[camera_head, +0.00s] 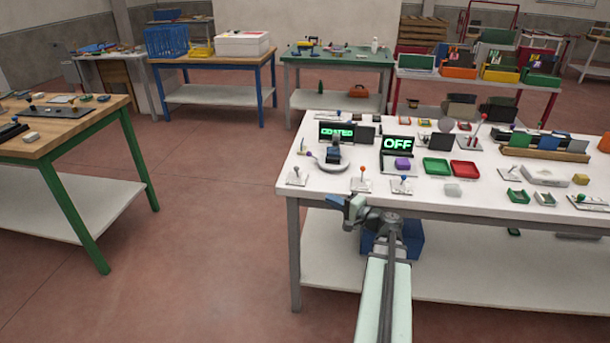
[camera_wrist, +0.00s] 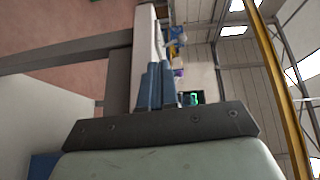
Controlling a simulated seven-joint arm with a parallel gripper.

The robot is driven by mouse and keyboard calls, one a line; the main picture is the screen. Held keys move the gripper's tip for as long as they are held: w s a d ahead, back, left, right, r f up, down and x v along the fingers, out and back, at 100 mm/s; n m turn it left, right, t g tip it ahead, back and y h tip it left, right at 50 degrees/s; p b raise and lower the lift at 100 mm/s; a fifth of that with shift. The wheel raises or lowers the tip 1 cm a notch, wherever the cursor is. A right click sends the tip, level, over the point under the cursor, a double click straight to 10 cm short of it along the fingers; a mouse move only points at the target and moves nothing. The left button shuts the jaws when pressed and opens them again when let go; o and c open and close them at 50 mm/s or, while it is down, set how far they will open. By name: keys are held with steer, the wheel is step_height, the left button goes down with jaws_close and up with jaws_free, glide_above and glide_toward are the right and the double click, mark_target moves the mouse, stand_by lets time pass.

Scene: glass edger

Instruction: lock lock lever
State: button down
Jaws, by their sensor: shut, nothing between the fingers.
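No readable label shows which is the lock lever. My gripper (camera_head: 346,204) is at the table's front edge, just below and left of the blue-knobbed lever, apart from it as far as I can tell. Its blue fingers also show in the wrist view (camera_wrist: 159,72), close together with nothing held. The levers cannot be made out in the wrist view.
Behind the levers are a round grey device (camera_head: 334,162), a screen reading "COATED" (camera_head: 337,132) and one reading "OFF" (camera_head: 398,145). Green (camera_head: 437,167) and red (camera_head: 465,169) trays lie to the right. Another lever (camera_head: 590,200) stands at the far right. Floor to the left is clear.

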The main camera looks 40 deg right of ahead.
mark_target(298, 170)
steer(key=shift+w+d+r+t+h, duration=0.1)
steer(key=shift+d+r+t, duration=0.15)
steer(key=shift+r, duration=0.15)
steer(key=shift+d+r+t+h, duration=0.1)
steer(key=shift+r+t, duration=0.2)
steer(key=shift+r, duration=0.1)
steer(key=shift+w+d+r+t+h, duration=0.1)
steer(key=shift+d+r+t, duration=0.15)
steer(key=shift+r, duration=0.15)
steer(key=w, duration=0.4)
steer(key=w+a, duration=0.1)
steer(key=w, duration=0.4)
steer(key=w+a, duration=0.1)
steer(key=w, duration=0.3)
steer(key=shift+w+a+r, duration=0.25)
steer(key=shift+w+r, duration=0.05)
steer(key=shift+w, duration=0.05)
